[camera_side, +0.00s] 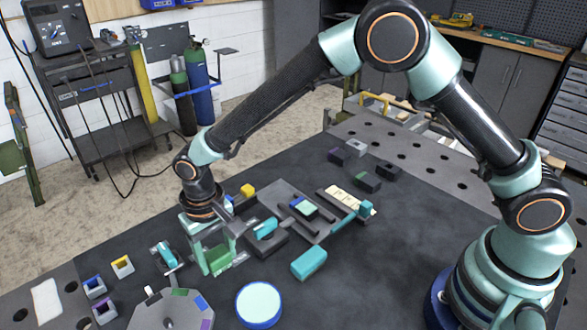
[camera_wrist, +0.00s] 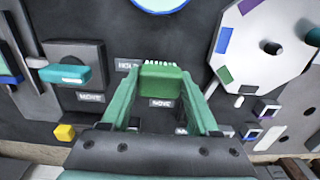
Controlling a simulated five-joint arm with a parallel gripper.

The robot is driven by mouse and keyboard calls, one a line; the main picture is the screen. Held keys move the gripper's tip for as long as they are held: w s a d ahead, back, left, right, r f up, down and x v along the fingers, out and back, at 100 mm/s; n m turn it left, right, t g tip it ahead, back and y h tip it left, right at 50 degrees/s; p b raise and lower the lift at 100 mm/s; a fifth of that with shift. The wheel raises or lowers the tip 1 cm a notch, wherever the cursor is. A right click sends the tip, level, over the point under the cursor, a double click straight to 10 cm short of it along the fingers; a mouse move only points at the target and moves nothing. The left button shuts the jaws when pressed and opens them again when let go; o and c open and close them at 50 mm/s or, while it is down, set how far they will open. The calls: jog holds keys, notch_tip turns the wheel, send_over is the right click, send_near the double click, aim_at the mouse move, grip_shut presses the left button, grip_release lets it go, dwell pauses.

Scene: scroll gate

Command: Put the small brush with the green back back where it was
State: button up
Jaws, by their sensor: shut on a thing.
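The small brush with the green back (camera_wrist: 161,84) is between the fingertips of my gripper (camera_wrist: 160,92) in the wrist view. Its white bristles show along its far edge. The green fingers close on it from both sides, and its lower parts are hidden. In the side view my gripper (camera_side: 217,262) points down, low over the dark table, left of the middle. The brush is hard to tell from the green fingers there. I cannot tell whether it touches the table. "HOLD" and "MOVE" labels lie near it in the wrist view.
An octagonal plate with coloured marks (camera_side: 172,312) and a blue-rimmed round disc (camera_side: 259,303) lie in front. A teal-handled block (camera_side: 265,228) is close to the right, a loose teal piece (camera_side: 310,262) farther right. Small hollow blocks (camera_side: 122,265) stand left. Bare table lies front right.

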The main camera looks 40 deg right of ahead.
aim_at(217, 253)
jog(key=shift+f, duration=0.9)
jog(key=shift+f, duration=0.1)
jog(key=o, duration=1.2)
notch_tip(217, 253, up, 12)
jog(key=shift+r, duration=0.1)
jog(key=d+r+t, duration=0.1)
jog(key=d+r, duration=0.6)
jog(key=d, duration=0.1)
jog(key=s+d+r+t, duration=0.1)
jog(key=s+d, duration=0.2)
jog(key=d, duration=0.3)
jog(key=s+d+r+t, duration=0.2)
jog(key=s+d, duration=0.2)
jog(key=d, duration=0.2)
jog(key=s+d+r+t, duration=0.1)
jog(key=s+d, duration=0.3)
jog(key=d, duration=0.3)
jog(key=shift+r+t, duration=0.3)
